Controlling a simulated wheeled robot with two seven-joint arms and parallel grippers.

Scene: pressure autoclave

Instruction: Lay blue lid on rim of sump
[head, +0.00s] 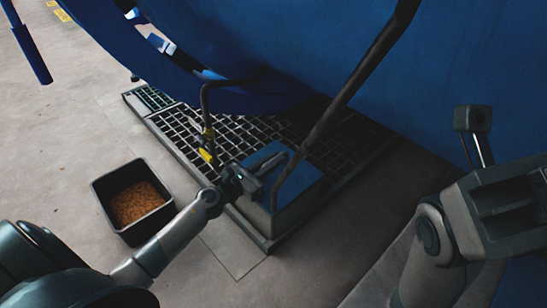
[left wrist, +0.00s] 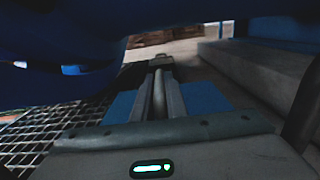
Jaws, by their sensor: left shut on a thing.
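The blue lid (head: 266,158) is at the low grey sump (head: 252,216) by the grating, under the big blue vessel. My left gripper (head: 244,180) reaches it from the lower left and is shut on its raised bar-like handle. In the left wrist view the fingers close on the bar (left wrist: 159,92), and blue lid surface (left wrist: 206,98) shows on both sides. The lid appears over the sump top; whether it touches the rim all round is hidden by my gripper and a pipe. My right arm is at the right edge; its fingertips are unclear.
A dark bent pipe (head: 345,90) passes in front of the sump. A thinner pipe with a yellow valve handle (head: 206,154) stands left of the lid. A black tray with brown granules (head: 136,203) sits on the floor at left.

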